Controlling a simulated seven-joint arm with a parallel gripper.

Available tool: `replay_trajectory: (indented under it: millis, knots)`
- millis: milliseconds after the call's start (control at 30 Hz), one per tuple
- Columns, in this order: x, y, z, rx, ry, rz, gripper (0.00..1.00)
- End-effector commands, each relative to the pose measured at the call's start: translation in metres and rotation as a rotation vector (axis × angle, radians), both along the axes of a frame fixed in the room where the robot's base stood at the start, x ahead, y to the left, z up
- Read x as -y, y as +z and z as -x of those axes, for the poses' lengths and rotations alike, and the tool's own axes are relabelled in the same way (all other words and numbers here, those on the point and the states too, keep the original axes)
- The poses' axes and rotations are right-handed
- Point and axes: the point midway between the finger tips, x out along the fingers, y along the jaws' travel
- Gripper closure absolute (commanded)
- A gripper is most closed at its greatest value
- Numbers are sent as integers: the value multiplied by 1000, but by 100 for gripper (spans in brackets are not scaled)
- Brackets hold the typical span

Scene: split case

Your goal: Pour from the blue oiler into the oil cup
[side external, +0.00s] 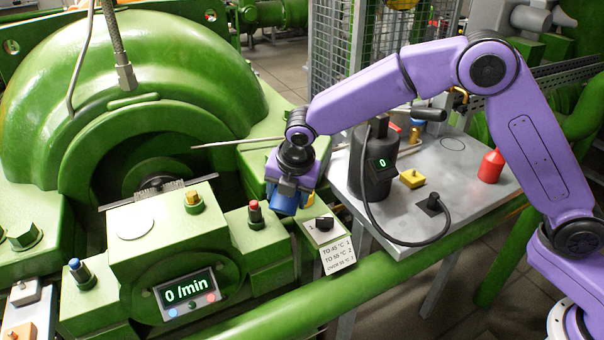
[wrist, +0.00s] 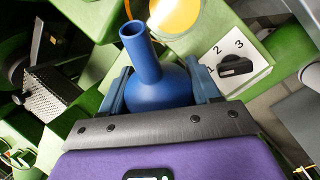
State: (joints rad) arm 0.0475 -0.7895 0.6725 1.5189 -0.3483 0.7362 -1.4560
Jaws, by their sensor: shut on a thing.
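My gripper (side external: 291,182) hangs over the green machine's right side, left of the table. It is shut on the blue oiler (side external: 283,203). In the wrist view the oiler's round body (wrist: 168,92) sits between the two fingers, and its open spout (wrist: 141,50) points away from my wrist. A round amber thing with a pale rim, seemingly the oil cup (wrist: 177,13), lies just beyond the spout, cut by the top edge. In the side view a small yellow patch shows beside the gripper, mostly hidden. I see no oil stream, and cannot tell how far the oiler is tilted.
A dial (side external: 323,224) numbered 1 to 3 sits just right of the oiler, above a temperature label (side external: 338,252). Red-topped (side external: 255,211) and brass (side external: 194,200) fittings stand to the left. The grey table (side external: 408,215) holds a black device (side external: 374,170) with a cable and a red bottle (side external: 490,167).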

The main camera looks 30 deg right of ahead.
Motion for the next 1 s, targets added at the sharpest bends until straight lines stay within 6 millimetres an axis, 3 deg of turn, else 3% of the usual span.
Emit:
replay_trajectory:
  millis: [1000]
  knots:
    - [-2,-9,2,-40,-1,-47,74]
